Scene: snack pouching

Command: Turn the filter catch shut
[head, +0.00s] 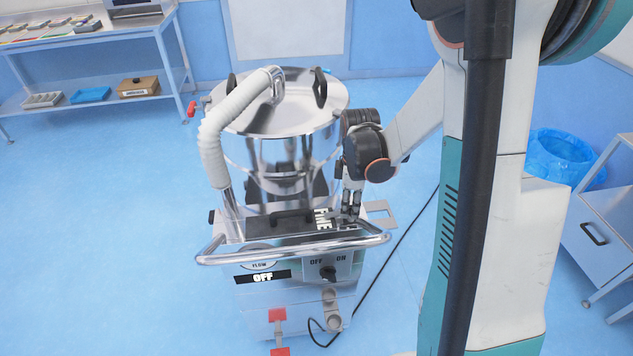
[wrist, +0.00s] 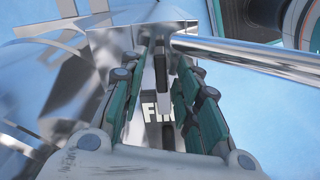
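A slim upright part with a dark face, which looks like the filter catch (wrist: 161,75), stands between my fingers in the wrist view. Whether it is turned open or shut is not clear. My gripper (wrist: 162,60) is open around it, with a finger on each side and visible gaps; firm contact does not show. In the head view my gripper (head: 350,208) points down at the machine's top, beside the filter's white FINE label (head: 322,220). The label also shows partly in the wrist view (wrist: 157,108). My fingers hide the catch in the head view.
A chrome handlebar (head: 295,248) runs around the machine's front, close to my gripper. The steel drum (head: 270,150) and a white hose (head: 212,150) stand behind. A cable lies on the floor at right; open floor is at left.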

